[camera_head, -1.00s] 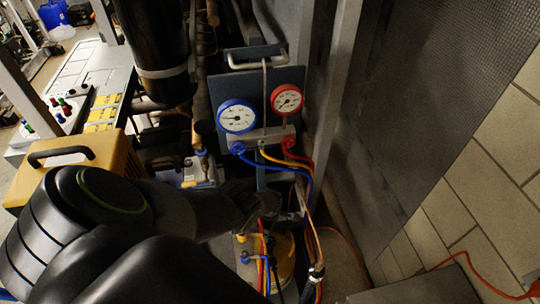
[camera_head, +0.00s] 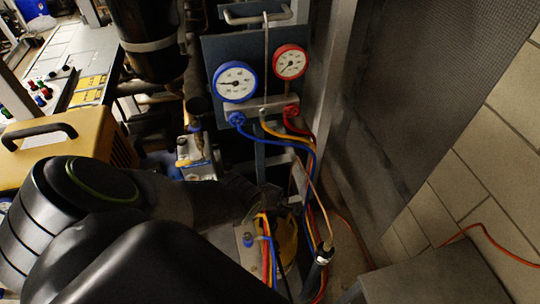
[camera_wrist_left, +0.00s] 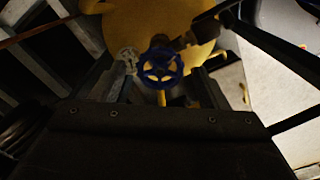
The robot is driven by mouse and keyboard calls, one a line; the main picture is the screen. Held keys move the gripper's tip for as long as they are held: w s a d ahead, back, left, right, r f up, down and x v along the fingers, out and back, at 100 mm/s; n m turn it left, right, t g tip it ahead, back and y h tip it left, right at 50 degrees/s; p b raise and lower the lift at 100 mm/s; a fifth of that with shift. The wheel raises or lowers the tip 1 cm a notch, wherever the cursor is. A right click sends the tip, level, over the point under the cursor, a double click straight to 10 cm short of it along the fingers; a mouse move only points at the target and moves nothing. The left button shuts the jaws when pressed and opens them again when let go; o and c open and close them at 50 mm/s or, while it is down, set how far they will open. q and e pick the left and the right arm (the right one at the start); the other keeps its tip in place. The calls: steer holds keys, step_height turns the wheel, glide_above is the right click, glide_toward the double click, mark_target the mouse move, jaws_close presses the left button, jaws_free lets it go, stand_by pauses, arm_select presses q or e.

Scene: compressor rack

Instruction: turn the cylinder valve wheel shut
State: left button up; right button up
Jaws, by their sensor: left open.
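The blue valve wheel (camera_wrist_left: 161,68) with spokes shows in the left wrist view, in front of the yellow cylinder (camera_wrist_left: 165,25). My left gripper (camera_wrist_left: 160,82) is open, with a dark finger on each side of the wheel in that picture. Whether the fingers touch the wheel or stand short of it I cannot tell. In the head view my left gripper (camera_head: 268,198) reaches in from the left, above the yellow cylinder (camera_head: 287,240). The wheel is not clearly visible there, behind the arm and gripper. My right gripper is not in view.
A blue gauge (camera_head: 235,82) and a red gauge (camera_head: 290,62) sit on a panel above. Blue, yellow and red hoses (camera_head: 312,165) hang close to the right of my gripper. A yellow case (camera_head: 65,145) stands left, a grey box (camera_head: 440,275) lower right.

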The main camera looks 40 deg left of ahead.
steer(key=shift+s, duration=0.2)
arm_select(q)
steer(key=c, duration=1)
steer(key=shift+m, duration=0.5)
steer(key=m, duration=0.3)
steer(key=shift+m, duration=0.4)
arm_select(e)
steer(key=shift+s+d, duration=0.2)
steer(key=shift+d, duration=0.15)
arm_select(q)
steer(key=o, duration=1)
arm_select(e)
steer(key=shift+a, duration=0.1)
